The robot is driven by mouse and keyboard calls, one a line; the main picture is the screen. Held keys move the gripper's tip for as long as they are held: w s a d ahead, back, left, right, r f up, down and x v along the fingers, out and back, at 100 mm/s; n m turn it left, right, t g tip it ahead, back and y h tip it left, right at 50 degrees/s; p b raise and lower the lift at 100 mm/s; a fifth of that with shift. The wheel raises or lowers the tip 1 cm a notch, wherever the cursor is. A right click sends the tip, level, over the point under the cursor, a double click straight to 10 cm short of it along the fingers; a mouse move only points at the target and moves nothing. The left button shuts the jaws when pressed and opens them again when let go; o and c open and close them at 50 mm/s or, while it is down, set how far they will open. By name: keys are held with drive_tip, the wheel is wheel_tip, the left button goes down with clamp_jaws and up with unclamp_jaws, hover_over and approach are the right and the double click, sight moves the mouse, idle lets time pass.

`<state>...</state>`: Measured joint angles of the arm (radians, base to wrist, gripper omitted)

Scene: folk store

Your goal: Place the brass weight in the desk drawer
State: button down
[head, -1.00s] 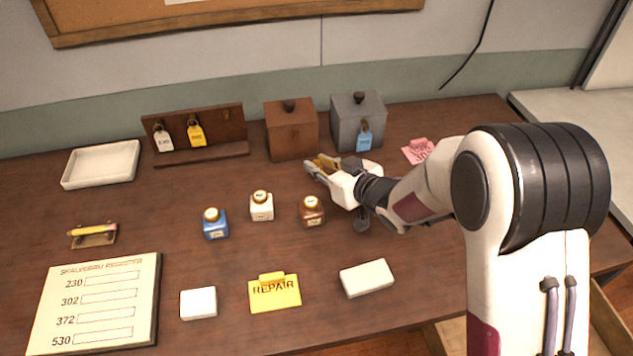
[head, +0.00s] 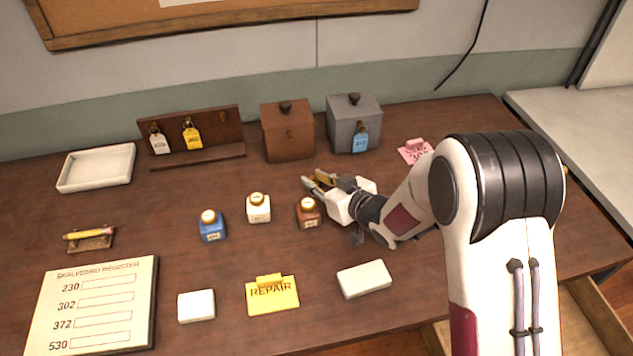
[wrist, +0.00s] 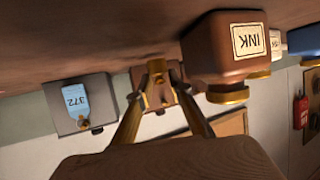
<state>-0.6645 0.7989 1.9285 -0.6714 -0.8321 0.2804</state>
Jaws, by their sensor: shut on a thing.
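My gripper (head: 318,181) is shut on a small brass-coloured piece (head: 324,177), which I take for the brass weight. It is above the desk, in front of the brown box and behind the brown ink bottle. In the wrist view the brass piece (wrist: 157,70) shows between the fingertips; the fingers partly hide it, so its full shape cannot be told. The desk drawer (head: 592,318) is open at the lower right, partly hidden behind my arm; a bare wooden inside shows.
Blue, white and brown ink bottles (head: 308,213) stand mid-desk. A brown box (head: 288,137) and a grey box (head: 355,130) with a blue tag stand at the back. A white block (head: 364,279) and yellow REPAIR card (head: 272,297) lie in front. A pink note (head: 414,152) lies right.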

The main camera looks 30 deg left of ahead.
drive_tip(key=shift+f, duration=0.35)
drive_tip(key=shift+f, duration=0.15)
drive_tip(key=c, duration=2.1)
unclamp_jaws()
drive_tip(key=shift+s+d+r, duration=0.15)
drive_tip(key=shift+d+r, duration=0.2)
drive_tip(key=shift+d, duration=0.05)
drive_tip(key=shift+v, duration=5.55)
drive_tip(key=shift+f, duration=0.15)
